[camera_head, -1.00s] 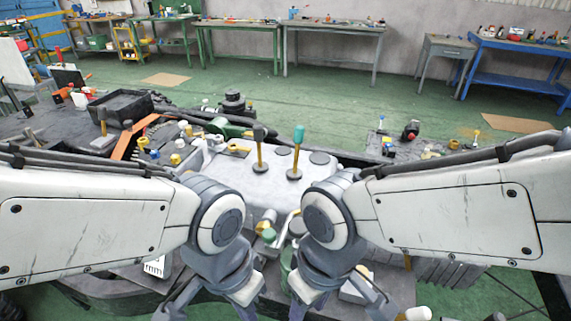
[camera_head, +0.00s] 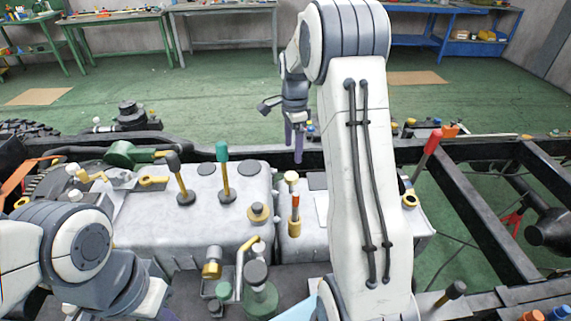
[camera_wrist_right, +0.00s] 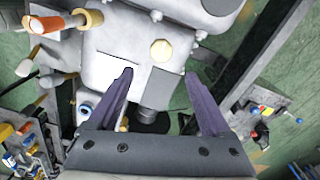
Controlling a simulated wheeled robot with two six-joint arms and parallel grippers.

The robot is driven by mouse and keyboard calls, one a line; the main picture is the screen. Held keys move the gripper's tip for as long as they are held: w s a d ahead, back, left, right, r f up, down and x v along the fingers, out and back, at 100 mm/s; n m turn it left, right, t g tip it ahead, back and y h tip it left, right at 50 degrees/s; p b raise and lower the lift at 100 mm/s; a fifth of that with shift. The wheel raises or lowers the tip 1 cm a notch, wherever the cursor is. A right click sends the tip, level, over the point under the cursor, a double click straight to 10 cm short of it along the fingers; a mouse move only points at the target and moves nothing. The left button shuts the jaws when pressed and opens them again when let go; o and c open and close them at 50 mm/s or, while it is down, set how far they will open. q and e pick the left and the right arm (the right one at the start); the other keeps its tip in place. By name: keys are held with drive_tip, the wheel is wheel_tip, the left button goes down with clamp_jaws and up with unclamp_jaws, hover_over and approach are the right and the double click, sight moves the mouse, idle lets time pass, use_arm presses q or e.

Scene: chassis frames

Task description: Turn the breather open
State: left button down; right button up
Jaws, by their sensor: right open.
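My right arm reaches far forward in the head view, with its gripper (camera_head: 295,145) pointing down beyond the grey housing (camera_head: 310,247). In the right wrist view my right gripper (camera_wrist_right: 160,95) is open and empty, its purple fingers spread over the housing (camera_wrist_right: 115,42). I cannot tell which fitting is the breather. A red-and-brass upright fitting (camera_head: 294,215) stands on the housing. My left arm is at lower left; its fingers are out of frame.
Levers with black (camera_head: 173,162) and green (camera_head: 222,152) knobs stand on the larger housing. A red-handled lever (camera_head: 425,155) rises right of my right arm. Dark chassis rails (camera_head: 480,205) run at right. The green floor behind is open.

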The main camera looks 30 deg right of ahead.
sight(292, 175)
wheel_tip(292, 175, down, 10)
drive_tip(key=shift+w+f+p, duration=0.1)
drive_tip(key=shift+p, duration=0.4)
clamp_jaws()
